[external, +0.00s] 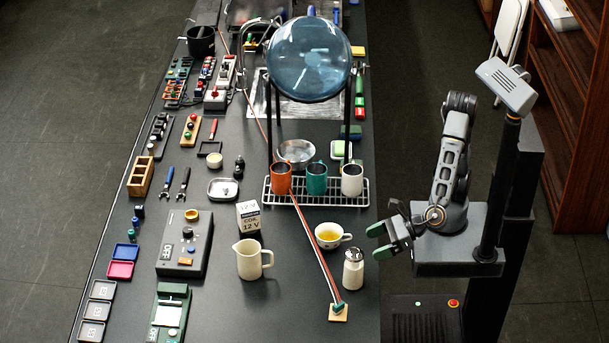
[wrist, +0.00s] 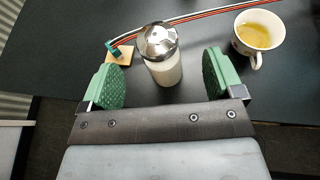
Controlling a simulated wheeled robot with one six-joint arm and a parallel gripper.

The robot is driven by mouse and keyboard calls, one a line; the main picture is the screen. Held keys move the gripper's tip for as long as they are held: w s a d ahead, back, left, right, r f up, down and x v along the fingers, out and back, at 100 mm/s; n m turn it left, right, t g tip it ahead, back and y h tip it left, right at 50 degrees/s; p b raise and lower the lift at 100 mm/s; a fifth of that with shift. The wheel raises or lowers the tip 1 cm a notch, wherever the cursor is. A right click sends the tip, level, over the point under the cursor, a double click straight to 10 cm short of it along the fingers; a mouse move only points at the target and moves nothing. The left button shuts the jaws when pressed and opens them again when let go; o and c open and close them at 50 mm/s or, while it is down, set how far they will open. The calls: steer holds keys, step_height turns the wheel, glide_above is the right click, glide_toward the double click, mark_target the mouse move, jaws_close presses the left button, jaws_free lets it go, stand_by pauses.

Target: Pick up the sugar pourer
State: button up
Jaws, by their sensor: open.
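The sugar pourer (external: 353,269) is a white jar with a silver metal lid. It stands upright near the right edge of the dark table in the external view. In the wrist view the sugar pourer (wrist: 162,55) shows ahead of and partly between the two green finger pads, nearer the right one. My gripper (external: 383,241) is open and empty at the table's right edge, to the right of the pourer. In the wrist view my gripper (wrist: 165,82) has its green pads wide apart, with no visible contact with the jar.
A cup of yellow liquid (external: 331,236) stands just behind the pourer. A cream pitcher (external: 251,260) is to its left. A red and white cable runs past it to a small wooden block (external: 338,313). A wire rack (external: 317,199) holds three mugs farther back.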

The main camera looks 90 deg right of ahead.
mark_target(361, 251)
steer(key=shift+a+p+x, duration=0.15)
steer(key=shift+p+x, duration=0.05)
steer(key=shift+x, duration=1.65)
steer(key=shift+a+p+x, duration=0.1)
steer(key=shift+p+x, duration=0.05)
steer(key=shift+x, duration=1.65)
steer(key=shift+s+f, duration=0.15)
steer(key=shift+f, duration=0.05)
steer(key=shift+c, duration=0.5)
steer(key=c, duration=1.5)
jaws_close()
steer(key=shift+r, duration=0.15)
